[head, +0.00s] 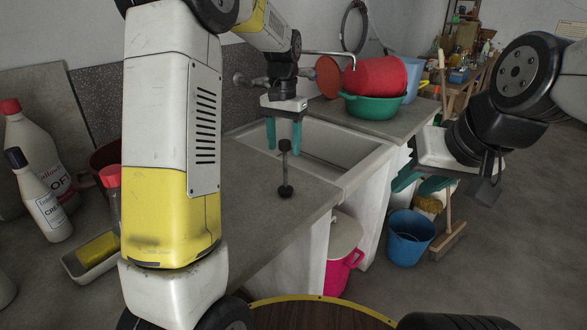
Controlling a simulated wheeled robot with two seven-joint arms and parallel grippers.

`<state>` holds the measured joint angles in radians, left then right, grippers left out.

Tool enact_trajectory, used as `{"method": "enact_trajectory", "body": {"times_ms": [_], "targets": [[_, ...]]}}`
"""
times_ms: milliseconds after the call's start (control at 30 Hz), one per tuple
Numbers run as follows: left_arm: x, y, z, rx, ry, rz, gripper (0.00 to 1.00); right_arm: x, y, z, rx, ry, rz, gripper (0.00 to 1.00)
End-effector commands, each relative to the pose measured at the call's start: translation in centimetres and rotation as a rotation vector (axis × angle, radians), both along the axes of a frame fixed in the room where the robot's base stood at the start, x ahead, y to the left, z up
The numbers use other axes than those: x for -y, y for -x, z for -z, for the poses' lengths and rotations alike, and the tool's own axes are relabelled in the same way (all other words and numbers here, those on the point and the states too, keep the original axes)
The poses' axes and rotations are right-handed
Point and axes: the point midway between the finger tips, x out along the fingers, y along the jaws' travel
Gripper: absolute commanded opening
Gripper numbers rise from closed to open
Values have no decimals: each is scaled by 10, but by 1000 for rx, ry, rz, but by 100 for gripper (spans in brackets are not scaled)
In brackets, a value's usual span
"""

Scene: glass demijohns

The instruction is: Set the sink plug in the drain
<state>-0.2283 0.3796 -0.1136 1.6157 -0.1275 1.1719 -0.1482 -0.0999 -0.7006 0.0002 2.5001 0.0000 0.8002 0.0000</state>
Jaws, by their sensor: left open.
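The sink plug (285,189) is a dark disc-like piece with a thin upright stem and a knob on top. It stands on the grey counter just in front of the sink (345,150). My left gripper (284,148) points down above it, with its teal fingers open. The plug's knob shows between or just in front of the fingertips; I cannot tell whether they touch it. The drain is not visible; the sink's near wall hides most of the basin floor. My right gripper (421,182) hangs to the right, away from the counter, with its teal fingers apart and empty.
White bottles (37,150) and a sponge dish (92,260) sit at left. A blue bucket (408,240) and broom (445,243) stand on the floor.

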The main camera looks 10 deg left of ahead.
Motion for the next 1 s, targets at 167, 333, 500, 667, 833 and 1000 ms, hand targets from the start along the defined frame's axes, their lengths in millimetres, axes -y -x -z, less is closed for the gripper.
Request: {"method": "enact_trajectory", "body": {"times_ms": [167,333,500,667,833,1000], "targets": [[3,0,28,-3,0,0,55,0,0,0,0,0,0,36],[3,0,42,0,0,0,55,0,0,0,0,0,0,36],[2,0,42,1,0,0,55,0,0,0,0,0,0,36],[2,0,42,1,0,0,32,0,0,0,0,0,0,36],[2,0,42,1,0,0,0,0,0,0,0,0,0,36],[2,0,41,2,1,0,0,0,0,0,0,0,0,36]]}}
